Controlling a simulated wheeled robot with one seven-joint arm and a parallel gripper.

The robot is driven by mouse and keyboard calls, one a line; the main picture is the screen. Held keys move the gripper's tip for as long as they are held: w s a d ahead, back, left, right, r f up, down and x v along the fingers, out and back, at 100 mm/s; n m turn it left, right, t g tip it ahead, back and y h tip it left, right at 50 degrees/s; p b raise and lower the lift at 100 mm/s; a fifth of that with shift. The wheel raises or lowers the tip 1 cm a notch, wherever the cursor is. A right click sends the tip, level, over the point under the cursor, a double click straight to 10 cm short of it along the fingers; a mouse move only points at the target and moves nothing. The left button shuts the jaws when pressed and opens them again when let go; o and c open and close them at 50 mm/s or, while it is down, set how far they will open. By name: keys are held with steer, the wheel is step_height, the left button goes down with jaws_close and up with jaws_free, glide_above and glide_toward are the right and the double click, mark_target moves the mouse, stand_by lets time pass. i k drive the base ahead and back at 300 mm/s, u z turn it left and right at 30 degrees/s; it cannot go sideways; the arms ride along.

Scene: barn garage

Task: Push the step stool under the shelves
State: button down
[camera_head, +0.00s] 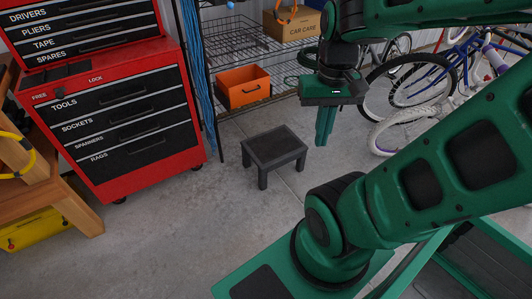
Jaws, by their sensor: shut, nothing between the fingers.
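The step stool (274,148) is small, dark grey and low, and stands upright on the concrete floor near the middle of the head view. The shelves (243,104) are a wire rack behind the stool, and the stool stands in front of them. My gripper (324,142) points down to the right of the stool, with its fingers shut and empty. It appears apart from the stool, though the exact depth between them is hard to tell.
A red tool chest (125,120) stands to the left of the stool. An orange bin (243,86) and a cardboard box (291,24) sit on the shelves. Bicycles (425,82) stand behind at the right. The floor (190,220) in front of the stool is clear.

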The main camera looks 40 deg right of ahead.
mark_target(270, 151)
steer(key=z, duration=0.25)
steer(key=i, duration=1)
steer(key=z, duration=0.85)
steer(key=i, duration=0.35)
steer(key=z, duration=0.25)
